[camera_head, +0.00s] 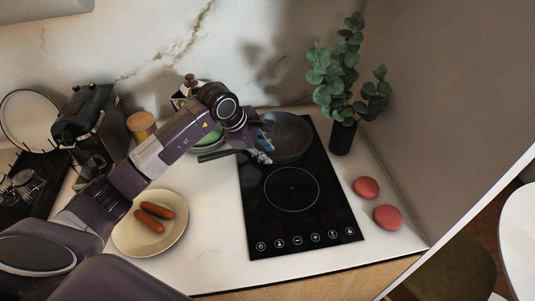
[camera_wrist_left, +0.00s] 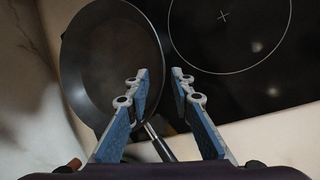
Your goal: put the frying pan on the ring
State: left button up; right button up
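The dark frying pan (camera_head: 291,138) is at the back end of the black hob (camera_head: 255,220), with its handle (camera_head: 214,155) pointing left. In the left wrist view the pan (camera_wrist_left: 105,65) fills the upper left, and its handle (camera_wrist_left: 162,148) shows between the fingers. A ring (camera_head: 292,189) is bare on the front part of the hob; whether another lies under the pan is hidden. My left gripper (camera_head: 263,150) is over the near left side of the pan. In the wrist view its blue-padded fingers (camera_wrist_left: 160,76) are apart, not closed on the handle. My right gripper is out of view.
A plate (camera_head: 123,238) with two sausages stands left of the hob. Two red round items (camera_head: 367,188) lie to its right. A potted plant (camera_head: 343,136) stands at the back right. A coffee machine (camera_head: 88,120) and green bowls (camera_head: 209,136) are at the back left.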

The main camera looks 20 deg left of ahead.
pick_arm(q)
jog(key=b+v, duration=0.2)
jog(key=v, duration=0.8)
jog(key=shift+s+r, duration=0.2)
jog(key=shift+r, duration=0.15)
jog(key=shift+a, duration=0.1)
